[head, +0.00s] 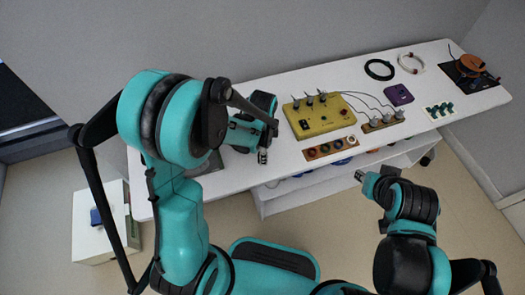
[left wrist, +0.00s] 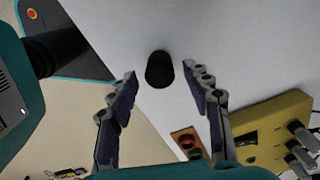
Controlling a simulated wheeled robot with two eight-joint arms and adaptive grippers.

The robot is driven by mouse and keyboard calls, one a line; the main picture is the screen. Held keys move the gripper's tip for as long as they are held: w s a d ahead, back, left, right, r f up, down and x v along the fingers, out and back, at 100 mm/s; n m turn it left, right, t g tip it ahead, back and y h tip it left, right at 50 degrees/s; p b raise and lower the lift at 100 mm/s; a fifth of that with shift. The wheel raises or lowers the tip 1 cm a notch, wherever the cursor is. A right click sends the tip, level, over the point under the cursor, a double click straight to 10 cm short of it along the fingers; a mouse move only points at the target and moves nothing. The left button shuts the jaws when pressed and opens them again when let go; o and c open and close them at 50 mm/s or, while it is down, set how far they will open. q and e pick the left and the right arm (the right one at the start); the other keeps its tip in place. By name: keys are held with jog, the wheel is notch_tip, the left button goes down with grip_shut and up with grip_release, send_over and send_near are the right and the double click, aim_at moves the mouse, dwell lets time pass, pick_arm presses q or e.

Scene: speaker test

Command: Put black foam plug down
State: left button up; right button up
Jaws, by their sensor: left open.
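The black foam plug (left wrist: 160,70) is on the white table top (left wrist: 120,25) in the left wrist view. It sits between the two spread fingers of my left gripper (left wrist: 161,76), with a visible gap on each side, so neither finger touches it. In the head view my left gripper (head: 262,157) is over the table's front left part, and I cannot make out the plug there. My right gripper (head: 360,176) is in front of the table's front edge, away from the plug. Its fingers are too small to read.
A yellow box (head: 318,116) with knobs and wires stands right of my left gripper. A wooden strip with coloured rings (head: 331,149) lies at the front edge. A purple box (head: 398,95), a black ring (head: 379,69) and an orange reel (head: 470,65) are further right.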

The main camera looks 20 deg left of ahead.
pick_arm(q)
notch_tip(320, 180, up, 12)
jog(key=p, duration=0.4)
jog(key=s+a+r+n+t, duration=0.2)
jog(key=s+r+n+t, duration=0.1)
jog(key=s+r+n, duration=0.2)
jog(key=s+a+r+n+t, duration=0.2)
jog(key=s+r+n+t, duration=0.2)
jog(key=n, duration=0.5)
jog(key=shift+s+a+r, duration=0.35)
jog(key=shift+s+r, duration=0.25)
jog(key=shift+s, duration=0.05)
jog(key=shift+a, duration=0.1)
